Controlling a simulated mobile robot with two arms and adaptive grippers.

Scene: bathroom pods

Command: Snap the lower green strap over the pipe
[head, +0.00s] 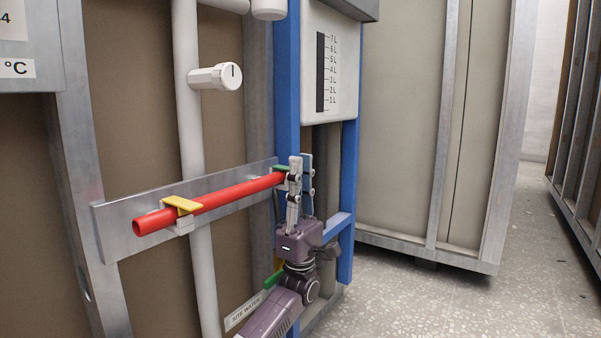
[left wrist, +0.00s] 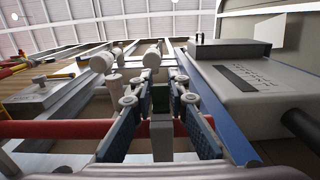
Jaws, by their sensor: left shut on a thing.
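A red pipe (head: 235,197) runs along a metal rail. A yellow strap (head: 182,205) lies over it near its left end. An upper green strap (head: 281,169) is at the pipe's right end, partly hidden by my left gripper (head: 301,161). A lower green piece (head: 273,279) shows beside my left arm, mostly hidden. In the left wrist view, the green strap (left wrist: 160,98) and a grey block (left wrist: 161,138) are between the fingers, and the red pipe (left wrist: 62,129) passes behind them. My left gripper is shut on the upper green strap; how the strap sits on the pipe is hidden.
A white vertical pipe (head: 190,130) with a round knob (head: 228,76) stands at left. A blue frame post (head: 286,90) and a white tank with a litre scale (head: 340,65) are close to my gripper. Speckled floor (head: 430,300) is clear at right.

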